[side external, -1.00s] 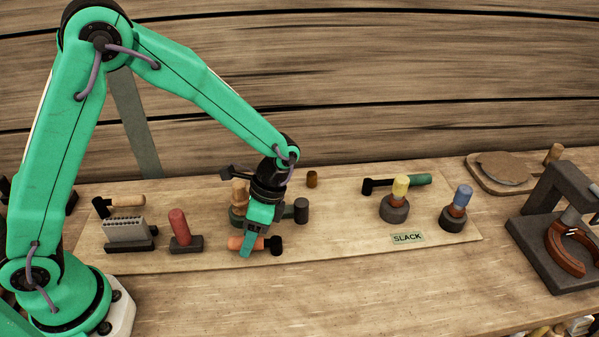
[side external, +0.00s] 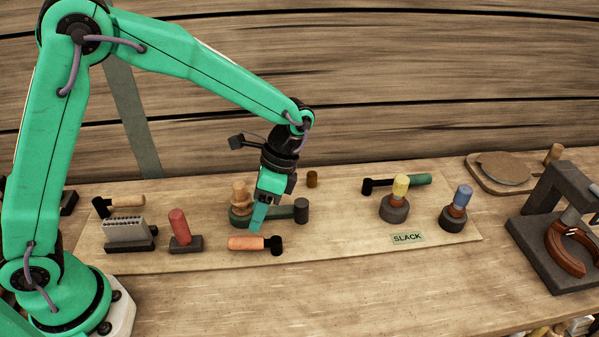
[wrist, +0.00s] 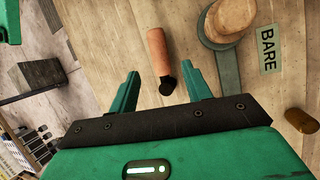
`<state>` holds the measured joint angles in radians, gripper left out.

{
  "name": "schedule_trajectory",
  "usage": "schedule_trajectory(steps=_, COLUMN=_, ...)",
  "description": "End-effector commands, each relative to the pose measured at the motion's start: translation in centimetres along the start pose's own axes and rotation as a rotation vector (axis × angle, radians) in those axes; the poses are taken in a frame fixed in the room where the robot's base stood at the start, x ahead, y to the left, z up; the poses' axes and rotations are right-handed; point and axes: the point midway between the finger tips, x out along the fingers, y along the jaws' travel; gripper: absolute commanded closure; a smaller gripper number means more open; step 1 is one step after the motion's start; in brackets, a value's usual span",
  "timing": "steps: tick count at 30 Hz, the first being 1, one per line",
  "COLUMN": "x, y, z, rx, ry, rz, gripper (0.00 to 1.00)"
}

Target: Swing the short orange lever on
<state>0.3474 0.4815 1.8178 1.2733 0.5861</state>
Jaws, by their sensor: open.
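The short orange lever (side external: 247,243) lies on the pale board, its orange handle to the left and its black end to the right. It also shows in the wrist view (wrist: 158,52), with its black end between and just beyond the fingertips. My gripper (side external: 257,227) is over the board just behind the lever in the side view. In the wrist view its two green fingers (wrist: 163,73) are apart with nothing held. The lever looks clear of the fingers, though the exact gap cannot be told.
Behind my gripper is a grey-green bar (side external: 275,212) with a stacked wooden knob (side external: 240,192) and dark end. A red-handled piece (side external: 180,227) stands left. A yellow-topped knob (side external: 400,187) and the SLACK label (side external: 407,238) are right. The board's front strip is clear.

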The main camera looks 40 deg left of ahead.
Motion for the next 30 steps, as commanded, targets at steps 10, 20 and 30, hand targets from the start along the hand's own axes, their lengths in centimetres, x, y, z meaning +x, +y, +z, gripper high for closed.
schedule_trajectory(steps=10, x=-1.0, y=0.0, z=0.0, rx=0.0, ry=0.0, rz=0.0, gripper=0.51)
schedule_trajectory(steps=20, x=-1.2, y=0.4, z=-1.2, rx=-0.019, ry=-0.009, rz=-0.007, gripper=0.51)
schedule_trajectory(steps=30, x=-0.3, y=0.4, z=-1.0, rx=-0.02, ry=-0.012, rz=-0.004, gripper=0.51)
